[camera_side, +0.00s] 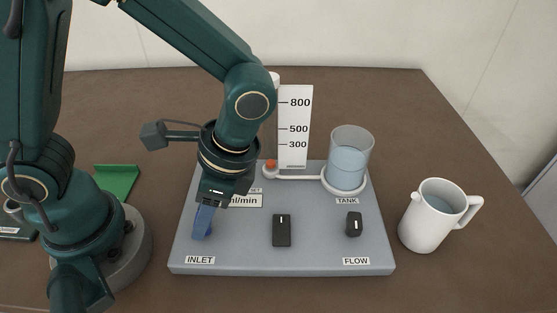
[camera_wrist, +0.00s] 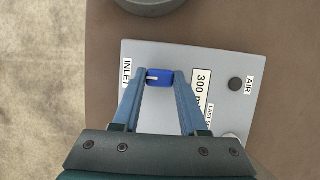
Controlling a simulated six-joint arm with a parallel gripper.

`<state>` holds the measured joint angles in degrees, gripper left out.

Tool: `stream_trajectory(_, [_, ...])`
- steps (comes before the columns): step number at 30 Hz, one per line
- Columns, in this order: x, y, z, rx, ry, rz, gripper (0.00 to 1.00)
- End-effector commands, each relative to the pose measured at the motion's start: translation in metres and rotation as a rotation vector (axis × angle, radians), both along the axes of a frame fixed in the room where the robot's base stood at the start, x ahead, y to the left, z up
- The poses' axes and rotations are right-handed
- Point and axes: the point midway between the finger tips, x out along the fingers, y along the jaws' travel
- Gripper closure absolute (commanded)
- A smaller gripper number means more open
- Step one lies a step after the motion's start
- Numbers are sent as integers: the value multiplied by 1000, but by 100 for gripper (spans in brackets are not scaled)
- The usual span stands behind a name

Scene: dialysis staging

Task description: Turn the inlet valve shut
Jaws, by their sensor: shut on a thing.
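The inlet valve is a blue knob (camera_wrist: 162,77) beside the INLET label (camera_wrist: 127,73) in the wrist view. A short white mark on the knob lies crosswise in that view, on the side towards the label. My gripper (camera_wrist: 158,73) is shut on the knob, with one blue-grey finger on each side. In the side view my gripper (camera_side: 203,224) points down at the left part of the grey panel (camera_side: 320,258), just behind its INLET label (camera_side: 200,260). The fingers hide the knob there.
Right of my gripper on the panel are a black middle switch (camera_side: 282,231), a black FLOW knob (camera_side: 354,224) and a clear tank (camera_side: 348,160) holding bluish liquid. A white scale (camera_side: 294,125) stands behind. A white jug (camera_side: 433,216) stands right of the panel on open brown table (camera_side: 480,270).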

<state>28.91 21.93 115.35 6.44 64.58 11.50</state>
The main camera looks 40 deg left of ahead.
Motion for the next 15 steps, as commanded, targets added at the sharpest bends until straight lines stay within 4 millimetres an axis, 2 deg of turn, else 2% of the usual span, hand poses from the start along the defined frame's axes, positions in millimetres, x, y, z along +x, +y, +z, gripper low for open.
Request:
stream_trajectory(8, [1,1,0,1,0,124,100])
stream_trajectory(15, [1,2,1,0,1,330,100])
